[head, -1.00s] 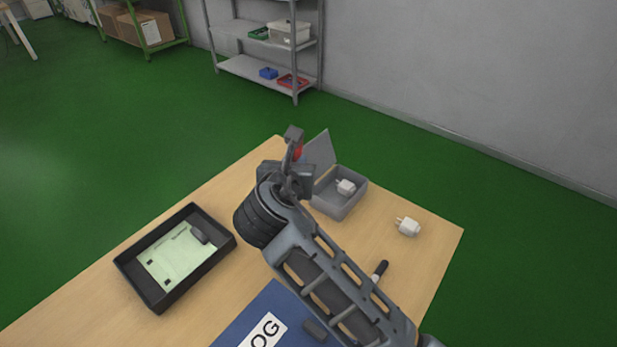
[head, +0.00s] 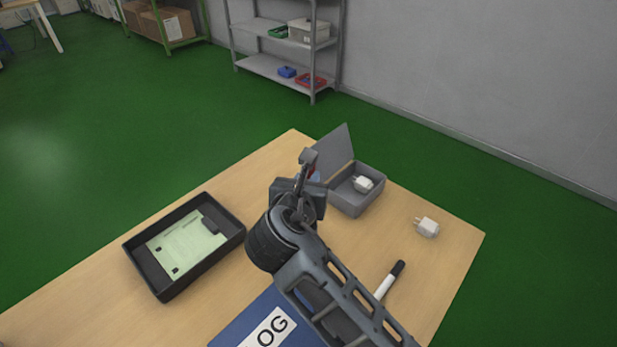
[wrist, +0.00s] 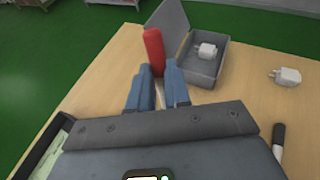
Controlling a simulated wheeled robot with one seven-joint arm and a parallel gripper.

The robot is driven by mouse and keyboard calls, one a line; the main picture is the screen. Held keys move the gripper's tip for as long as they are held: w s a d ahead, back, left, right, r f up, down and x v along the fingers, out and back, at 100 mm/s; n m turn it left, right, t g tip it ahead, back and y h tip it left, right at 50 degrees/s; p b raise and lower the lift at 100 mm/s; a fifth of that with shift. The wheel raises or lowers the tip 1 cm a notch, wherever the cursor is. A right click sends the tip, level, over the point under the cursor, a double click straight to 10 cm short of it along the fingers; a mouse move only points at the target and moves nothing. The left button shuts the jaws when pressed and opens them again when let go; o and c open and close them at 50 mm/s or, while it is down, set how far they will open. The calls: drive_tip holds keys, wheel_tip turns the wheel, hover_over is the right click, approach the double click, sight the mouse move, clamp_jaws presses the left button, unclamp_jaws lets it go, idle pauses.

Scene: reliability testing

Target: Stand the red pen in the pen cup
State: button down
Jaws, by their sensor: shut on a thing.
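My gripper (wrist: 157,86) is shut on the red pen (wrist: 153,50), whose red end stands up past the fingertips in the wrist view. A pale part of the pen shows between the fingers. In the head view my gripper (head: 308,170) is over the far part of the table, left of an open grey box, and mostly hides the pen. I see no pen cup in either view; part of the table is hidden behind my arm.
The open grey box (head: 345,200) holds a white plug (head: 362,184). Another white plug (head: 427,227) and a black-capped marker (head: 390,279) lie to the right. A black tray (head: 150,270) with a pale green sheet is at left. A blue binder (head: 230,335) lies in front.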

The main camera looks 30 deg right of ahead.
drive_tip(key=shift+s+a+f+b, duration=0.1)
drive_tip(key=shift+s+f+b, duration=0.05)
drive_tip(key=shift+f+b, duration=0.5)
drive_tip(key=shift+s+a+f+b, duration=0.1)
drive_tip(key=shift+s+a+f, duration=0.15)
drive_tip(key=shift+f, duration=0.5)
drive_tip(key=shift+s+a+f+b, duration=0.15)
drive_tip(key=shift+s+a+f, duration=0.05)
drive_tip(key=shift+f, duration=0.5)
drive_tip(key=shift+s+a+f+b, duration=0.1)
drive_tip(key=shift+s+a+f, duration=0.15)
drive_tip(key=shift+f, duration=0.5)
drive_tip(key=c, duration=1)
unclamp_jaws()
drive_tip(key=v, duration=0.7)
drive_tip(key=shift+s+a+r, duration=0.2)
drive_tip(key=shift+s, duration=0.1)
